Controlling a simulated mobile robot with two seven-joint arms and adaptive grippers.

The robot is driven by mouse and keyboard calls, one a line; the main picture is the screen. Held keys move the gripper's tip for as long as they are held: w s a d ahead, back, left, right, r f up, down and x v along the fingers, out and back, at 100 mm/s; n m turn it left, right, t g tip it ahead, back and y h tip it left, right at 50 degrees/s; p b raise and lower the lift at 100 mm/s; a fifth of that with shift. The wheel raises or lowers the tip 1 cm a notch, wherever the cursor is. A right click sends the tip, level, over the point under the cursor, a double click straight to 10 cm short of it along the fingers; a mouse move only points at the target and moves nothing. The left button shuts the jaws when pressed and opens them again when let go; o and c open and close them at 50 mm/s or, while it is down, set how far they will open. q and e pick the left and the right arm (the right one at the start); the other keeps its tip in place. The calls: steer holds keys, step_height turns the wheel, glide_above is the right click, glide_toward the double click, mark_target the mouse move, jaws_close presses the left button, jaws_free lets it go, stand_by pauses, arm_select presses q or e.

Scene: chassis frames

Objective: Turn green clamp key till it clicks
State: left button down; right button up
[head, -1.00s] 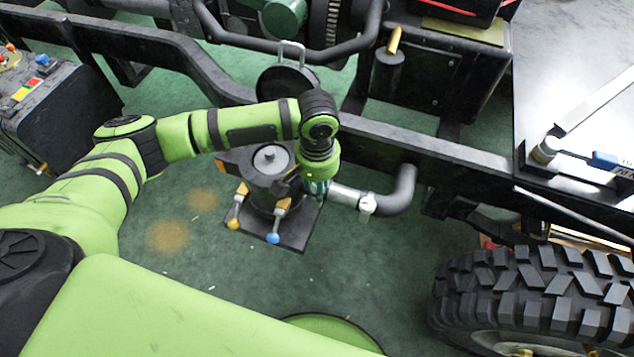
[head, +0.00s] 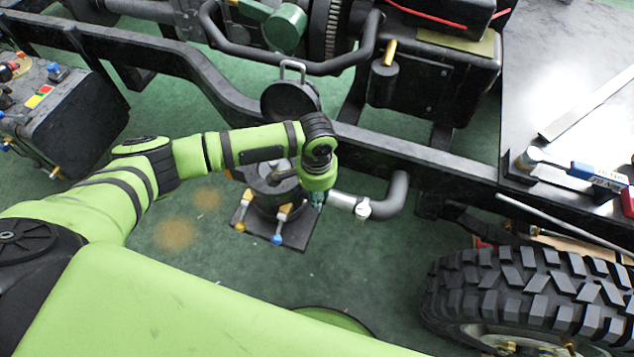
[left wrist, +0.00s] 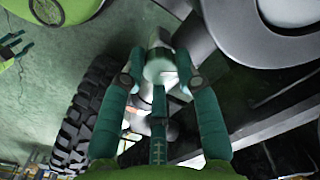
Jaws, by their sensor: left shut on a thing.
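My left gripper (head: 318,203) points down beside the right side of a dark round fixture (head: 262,190) on a black base plate (head: 300,240). A silver clamp band (head: 362,209) sits on the pipe (head: 345,200) just right of the gripper.
A yellow-tipped lever (head: 239,226) and a blue-tipped lever (head: 277,239) stand at the fixture's front. A black frame rail (head: 420,160) runs behind. A large tyre (head: 530,295) is at the lower right. Green floor (head: 180,270) is open at the front left.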

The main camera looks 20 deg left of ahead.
arm_select(q)
steer(key=m+p, duration=0.1)
steer(key=m, duration=0.1)
steer(key=shift+s+a+m+p, duration=0.1)
steer(key=shift+s+m+p, duration=0.1)
steer(key=shift+m+p, duration=0.2)
steer(key=shift+f+m+p, duration=0.1)
steer(key=shift+m+p, duration=0.6)
steer(key=shift+m, duration=0.8)
steer(key=c, duration=0.9)
jaws_free()
steer(key=shift+w, duration=0.1)
